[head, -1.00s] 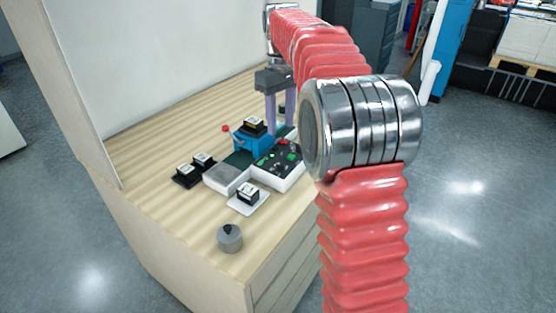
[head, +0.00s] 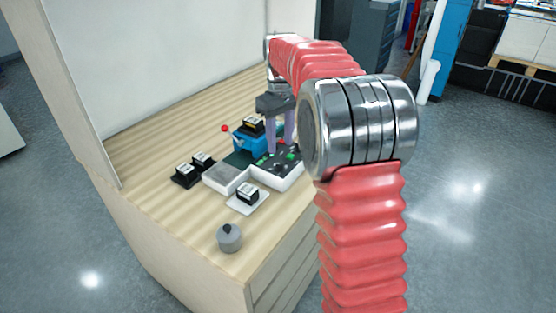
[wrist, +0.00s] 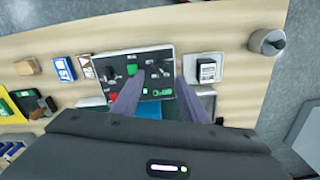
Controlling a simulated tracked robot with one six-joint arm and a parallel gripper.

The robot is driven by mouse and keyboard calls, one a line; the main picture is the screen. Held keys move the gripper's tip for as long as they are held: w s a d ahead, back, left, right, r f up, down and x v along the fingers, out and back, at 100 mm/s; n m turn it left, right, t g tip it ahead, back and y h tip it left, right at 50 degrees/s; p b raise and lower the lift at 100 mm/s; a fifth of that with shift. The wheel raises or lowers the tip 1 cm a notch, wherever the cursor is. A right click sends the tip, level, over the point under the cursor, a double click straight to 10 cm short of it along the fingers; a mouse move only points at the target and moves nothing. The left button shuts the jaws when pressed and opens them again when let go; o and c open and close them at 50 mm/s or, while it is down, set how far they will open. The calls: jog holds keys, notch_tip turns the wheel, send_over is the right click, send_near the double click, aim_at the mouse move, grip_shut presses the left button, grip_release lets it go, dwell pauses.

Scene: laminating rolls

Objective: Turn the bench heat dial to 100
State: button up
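A dark control panel (head: 290,165) in a white housing sits on the bench; in the wrist view the panel (wrist: 148,90) shows a green button (wrist: 132,69), a red button (wrist: 113,97), a black dial at its left (wrist: 108,74) and another at its right (wrist: 165,69). Their labels are too small to read. My gripper (head: 279,149) points down over the panel. Its two purple fingers, seen in the wrist view (wrist: 160,80), are apart with nothing between them, near the right dial. Contact cannot be told.
A grey round knob unit (head: 229,239) stands near the bench's front corner. A black-and-white block on a white plate (head: 247,195), two dark blocks (head: 187,173) and a blue device (head: 250,140) surround the panel. The wooden bench top is clear at front left.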

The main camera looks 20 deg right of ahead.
aim_at(279, 164)
notch_tip(279, 164, down, 8)
jog(key=shift+r, duration=0.25)
jog(key=shift+c, duration=0.4)
jog(key=c, duration=0.9)
jog(key=shift+a, duration=0.35)
grip_shut()
jog(key=shift+d, duration=0.2)
